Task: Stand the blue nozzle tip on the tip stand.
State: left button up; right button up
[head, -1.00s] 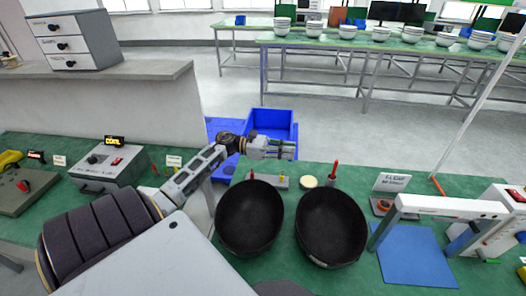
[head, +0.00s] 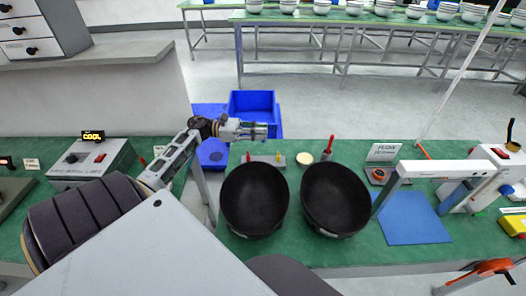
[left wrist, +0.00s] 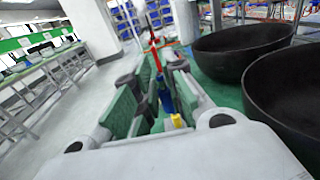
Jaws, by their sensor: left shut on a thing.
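My left gripper (head: 268,131) is at the far edge of the green bench, above and beyond the tip stand, pointing right. In the left wrist view its green-padded fingers (left wrist: 153,95) are shut on a small blue piece (left wrist: 165,100), which looks like the blue nozzle tip; the fingers hide most of it. The tip stand (head: 264,159) is a low grey strip behind the left black bowl, with small coloured tips on it, one yellow (head: 278,157). A yellow piece (left wrist: 178,121) also shows low between the fingers. My right gripper is not in view.
Two black bowls (head: 254,200) (head: 335,200) stand just in front of the stand. A red-handled tool (head: 329,145) stands upright in a holder to the right. A blue bin (head: 253,108) is beyond the bench edge.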

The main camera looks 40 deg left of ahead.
pick_arm(q)
notch_tip(320, 180, down, 6)
jog(key=shift+f, duration=0.1)
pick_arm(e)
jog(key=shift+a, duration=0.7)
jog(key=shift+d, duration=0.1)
